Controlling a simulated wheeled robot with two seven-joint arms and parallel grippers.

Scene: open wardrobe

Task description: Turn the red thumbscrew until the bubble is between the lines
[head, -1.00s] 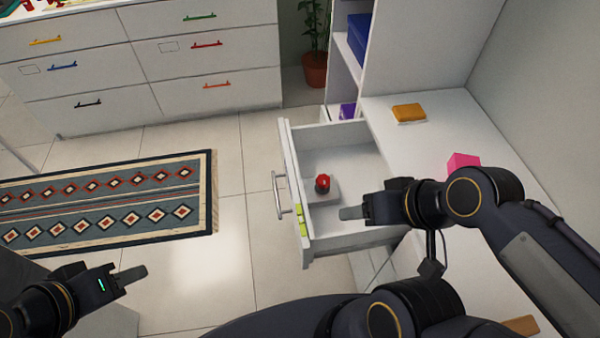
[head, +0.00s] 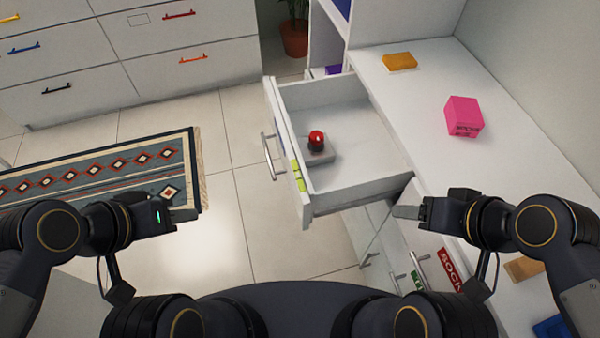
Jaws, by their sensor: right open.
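The red thumbscrew (head: 317,140) stands on a small light block (head: 322,157) inside the open white drawer (head: 365,185). The yellow-green piece on the drawer front (head: 297,176) may be the level vial; its bubble and lines are too small to make out. My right gripper (head: 408,212) is open and empty, right of the drawer's near corner and apart from the thumbscrew. My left gripper (head: 183,215) is over the floor, left of the drawer and far from the thumbscrew; its jaw gap cannot be made out.
A pink box (head: 464,116) and an orange-yellow item (head: 399,61) lie on the white top at right. The drawer handle (head: 270,157) sticks out to the left. Lower drawers, one with a red sock label (head: 451,270), are below. A patterned rug (head: 100,168) lies on the floor.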

